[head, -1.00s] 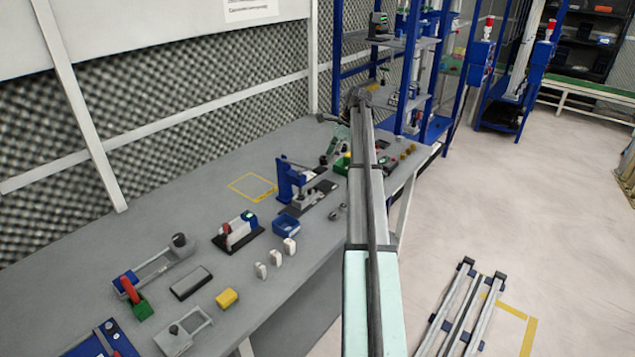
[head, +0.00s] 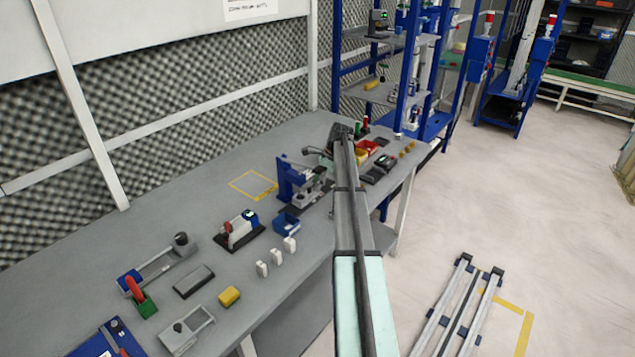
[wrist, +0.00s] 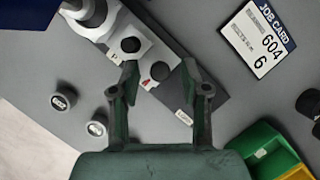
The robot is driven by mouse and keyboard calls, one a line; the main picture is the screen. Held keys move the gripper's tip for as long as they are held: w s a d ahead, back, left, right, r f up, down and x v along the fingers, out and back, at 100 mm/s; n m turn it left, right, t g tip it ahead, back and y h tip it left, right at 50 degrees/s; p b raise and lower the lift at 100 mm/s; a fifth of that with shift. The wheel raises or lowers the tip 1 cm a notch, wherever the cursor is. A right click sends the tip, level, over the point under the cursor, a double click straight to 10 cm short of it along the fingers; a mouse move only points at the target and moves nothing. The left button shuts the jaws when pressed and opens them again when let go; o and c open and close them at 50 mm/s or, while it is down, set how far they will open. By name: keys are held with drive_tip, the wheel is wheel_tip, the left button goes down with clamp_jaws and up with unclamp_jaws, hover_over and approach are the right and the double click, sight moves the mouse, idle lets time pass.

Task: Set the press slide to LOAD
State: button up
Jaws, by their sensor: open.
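The blue press (head: 288,178) stands on the bench in the head view, with its slide (head: 308,196) at its base. In the wrist view, the slide (wrist: 145,54) is a pale grey plate with two dark round features, lying on a dark base (wrist: 210,100) that runs diagonally. My gripper (wrist: 160,68) is open above the slide. The lower-right dark feature appears between its fingertips; I cannot tell the height gap. In the head view my gripper is small and partly hidden near the press.
A job card (wrist: 258,38) lies right of the slide. Two round parts (wrist: 63,100) lie on its left. A green bin (wrist: 262,150) is at lower right. In the head view, a blue bin (head: 286,224) and white blocks (head: 276,257) stand in front of the press.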

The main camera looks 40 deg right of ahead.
clamp_jaws()
drive_tip(key=d, duration=0.2)
drive_tip(key=w+d, duration=0.1)
drive_tip(key=d, duration=0.2)
drive_tip(key=w+d, duration=0.1)
drive_tip(key=d, duration=0.2)
drive_tip(key=shift+p, duration=0.35)
drive_tip(key=shift+a+r, duration=0.1)
unclamp_jaws()
